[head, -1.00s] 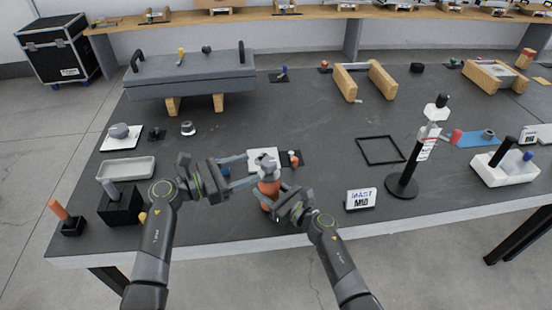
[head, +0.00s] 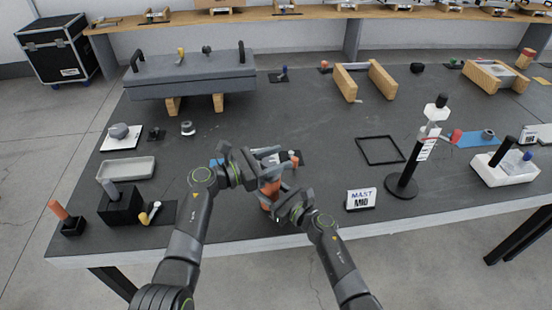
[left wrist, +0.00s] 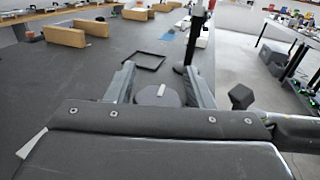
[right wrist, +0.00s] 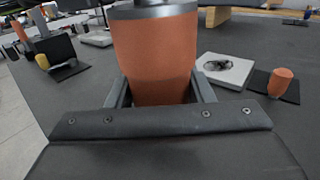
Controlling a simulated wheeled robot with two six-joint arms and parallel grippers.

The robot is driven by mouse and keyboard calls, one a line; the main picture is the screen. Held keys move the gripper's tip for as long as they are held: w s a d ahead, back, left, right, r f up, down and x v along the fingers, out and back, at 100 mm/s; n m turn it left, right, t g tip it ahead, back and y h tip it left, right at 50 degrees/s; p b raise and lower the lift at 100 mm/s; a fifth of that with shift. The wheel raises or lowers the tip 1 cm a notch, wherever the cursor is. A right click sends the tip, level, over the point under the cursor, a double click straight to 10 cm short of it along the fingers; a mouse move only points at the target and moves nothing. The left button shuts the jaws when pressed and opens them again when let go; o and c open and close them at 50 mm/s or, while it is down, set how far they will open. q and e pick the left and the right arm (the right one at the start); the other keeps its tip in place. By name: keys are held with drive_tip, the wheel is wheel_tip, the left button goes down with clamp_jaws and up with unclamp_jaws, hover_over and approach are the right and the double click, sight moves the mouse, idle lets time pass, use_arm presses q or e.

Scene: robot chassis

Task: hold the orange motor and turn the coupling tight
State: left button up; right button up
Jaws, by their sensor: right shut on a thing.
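The orange motor (head: 268,190) is upright near the front middle of the table. It fills the middle of the right wrist view (right wrist: 155,55). My right gripper (head: 280,203) is shut on its body. The grey coupling (left wrist: 158,96) sits on top of the motor, with a white mark on its top face; its lower edge shows in the right wrist view (right wrist: 155,10). My left gripper (head: 265,168) reaches in from the left at coupling height. Its fingers stand on both sides of the coupling with narrow gaps, so it looks open. In the head view its jaws hide most of the coupling.
A small orange-topped peg (head: 294,160) stands on a dark pad close behind the motor. A "MAST MID" sign (head: 361,199) and a black stand (head: 402,185) are to the right. A grey tray (head: 126,168) and a black block (head: 120,205) are at the left.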

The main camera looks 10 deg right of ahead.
use_arm(q)
drive_tip(key=c, duration=0.6)
use_arm(e)
drive_tip(key=shift+d+f, duration=0.1)
drive_tip(key=shift+f, duration=0.1)
use_arm(q)
drive_tip(key=shift+s+f+m+g+h, duration=0.15)
drive_tip(key=shift+m+g+h, duration=0.15)
drive_tip(key=shift+m+g, duration=0.55)
drive_tip(key=shift+c, duration=0.2)
drive_tip(key=o, duration=1)
drive_tip(key=shift+n, duration=0.25)
drive_tip(key=a, duration=0.4)
drive_tip(key=s+a, duration=0.1)
drive_tip(key=a, duration=0.3)
drive_tip(key=s+a, duration=0.1)
drive_tip(key=a, duration=0.2)
drive_tip(key=shift+s+a, duration=0.15)
drive_tip(key=shift+a, duration=0.25)
